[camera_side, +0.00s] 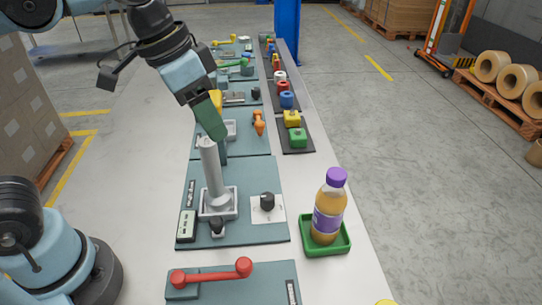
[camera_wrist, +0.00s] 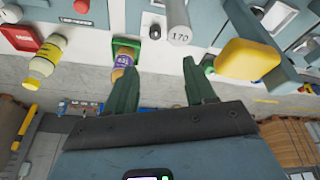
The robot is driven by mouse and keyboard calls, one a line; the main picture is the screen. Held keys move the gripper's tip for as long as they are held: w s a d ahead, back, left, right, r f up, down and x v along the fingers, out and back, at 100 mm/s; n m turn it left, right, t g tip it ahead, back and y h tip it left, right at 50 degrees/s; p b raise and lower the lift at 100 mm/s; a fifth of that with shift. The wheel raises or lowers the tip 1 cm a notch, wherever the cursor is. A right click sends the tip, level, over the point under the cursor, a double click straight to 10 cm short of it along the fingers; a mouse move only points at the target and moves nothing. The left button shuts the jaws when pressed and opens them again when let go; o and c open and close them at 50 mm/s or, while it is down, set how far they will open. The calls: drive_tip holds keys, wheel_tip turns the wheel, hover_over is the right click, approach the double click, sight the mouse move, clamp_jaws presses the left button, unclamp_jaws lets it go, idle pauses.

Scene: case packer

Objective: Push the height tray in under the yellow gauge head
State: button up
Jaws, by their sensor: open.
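A pale square tray (camera_side: 232,211) sits on the nearer teal board, with a tall grey cylinder (camera_side: 212,170) upright in it and a dark knob (camera_side: 217,228) at its front; I take it as the height tray. The cylinder's top, marked 170, shows in the wrist view (camera_wrist: 180,36). The yellow gauge head (camera_wrist: 248,60) is a block at the right of the wrist view; in the side view only a yellow part shows behind my gripper. My gripper (camera_wrist: 157,63) has green fingers, spread and empty. In the side view its tips (camera_side: 216,136) appear close above the cylinder's top; the exact gap is unclear.
A juice bottle (camera_side: 328,210) with a purple cap stands in a green tray (camera_side: 311,249) at right. A red-handled bar (camera_side: 212,275) lies on a board in front. A black knob (camera_side: 267,201) sits on a white patch. Several coloured pieces line the bench's far right.

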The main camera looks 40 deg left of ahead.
sight(216, 220)
drive_tip(key=s+d+n+g+y, duration=0.3)
drive_tip(key=s+n, duration=0.1)
drive_tip(key=n, duration=0.4)
drive_tip(key=f, duration=1.9)
drive_tip(key=shift+a, duration=0.2)
clamp_jaws()
